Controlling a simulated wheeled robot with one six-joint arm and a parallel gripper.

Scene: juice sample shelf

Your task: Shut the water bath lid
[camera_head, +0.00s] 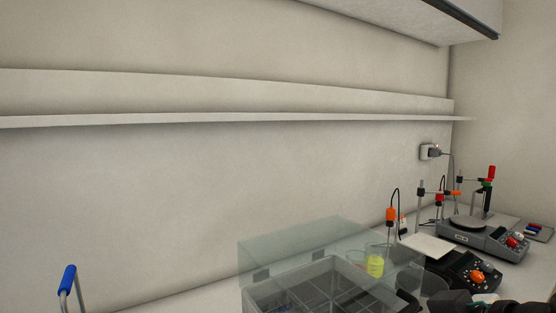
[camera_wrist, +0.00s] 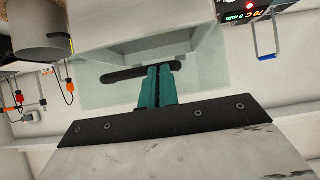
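The water bath (camera_head: 265,296) is a grey box at the bottom middle of the head view, with divided compartments inside. Its clear, greenish lid (camera_head: 290,246) stands raised and tilted back at the hinges. In the wrist view the lid is a pale see-through sheet (camera_wrist: 100,96) with a black bar handle (camera_wrist: 120,75). My gripper (camera_wrist: 160,68) has teal fingers close together with only a thin dark line between them. The fingers cross over the handle; I cannot tell whether they touch it. Nothing is seen held between them.
A beaker of yellow liquid (camera_head: 375,265) stands behind the bath. A stirrer with an orange knob (camera_head: 466,273) and a grey instrument (camera_head: 485,237) stand to the right. A blue-handled frame (camera_head: 68,279) is at the left. A red-lit display (camera_wrist: 248,14) shows in the wrist view.

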